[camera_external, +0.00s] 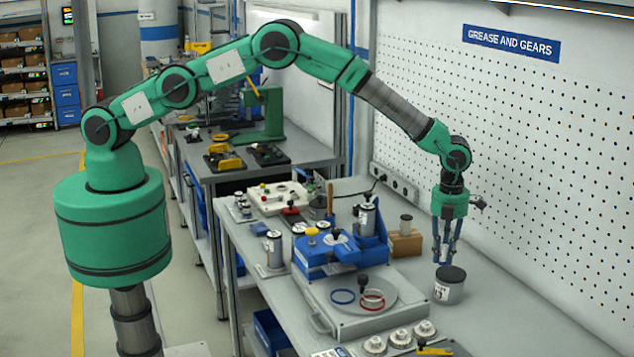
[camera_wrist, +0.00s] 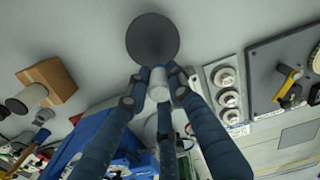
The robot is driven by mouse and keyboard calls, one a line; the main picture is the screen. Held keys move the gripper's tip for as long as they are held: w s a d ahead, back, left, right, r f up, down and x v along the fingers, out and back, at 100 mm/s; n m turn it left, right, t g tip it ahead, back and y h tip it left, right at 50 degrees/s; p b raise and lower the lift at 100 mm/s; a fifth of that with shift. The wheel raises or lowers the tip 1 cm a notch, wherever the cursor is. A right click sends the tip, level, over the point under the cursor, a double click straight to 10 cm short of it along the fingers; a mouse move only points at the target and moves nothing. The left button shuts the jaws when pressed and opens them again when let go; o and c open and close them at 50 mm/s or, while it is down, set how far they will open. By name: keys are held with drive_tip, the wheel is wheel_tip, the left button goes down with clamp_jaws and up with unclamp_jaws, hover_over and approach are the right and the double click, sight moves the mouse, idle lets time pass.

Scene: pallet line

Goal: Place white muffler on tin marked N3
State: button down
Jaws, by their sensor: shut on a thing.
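The tin (camera_external: 449,287) is a short grey can with a dark lid and a white label, standing on the bench at the right. The label's print is too small to read surely. In the wrist view the tin's dark round top (camera_wrist: 152,36) shows beyond the fingertips. My gripper (camera_external: 446,260) points down just above the tin. Its blue fingers, also in the wrist view (camera_wrist: 158,72), are shut on a small white cylinder, the white muffler (camera_wrist: 158,88). In the external view the fingers mostly hide the muffler. I cannot tell whether it touches the lid.
A cardboard box (camera_external: 404,244) stands behind the tin, with a grey cylinder (camera_external: 406,225) by it. A blue fixture (camera_external: 328,254) and a grey plate with red and blue rings (camera_external: 372,299) lie left. Several round white parts (camera_external: 400,338) sit in front. The bench right of the tin is clear.

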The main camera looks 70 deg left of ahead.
sight(444, 263)
drive_tip(key=shift+w+d, duration=0.1)
drive_tip(key=shift+w, duration=0.1)
idle(0.3)
drive_tip(key=shift+f+p, duration=0.4)
drive_tip(key=shift+f, duration=1.35)
drive_tip(key=shift+f, duration=0.2)
drive_tip(key=c, duration=1.5)
unclamp_jaws()
drive_tip(key=shift+c, duration=0.2)
drive_tip(key=shift+r, duration=0.2)
wheel_tip(444, 263, up, 12)
drive_tip(key=shift+b, duration=0.95)
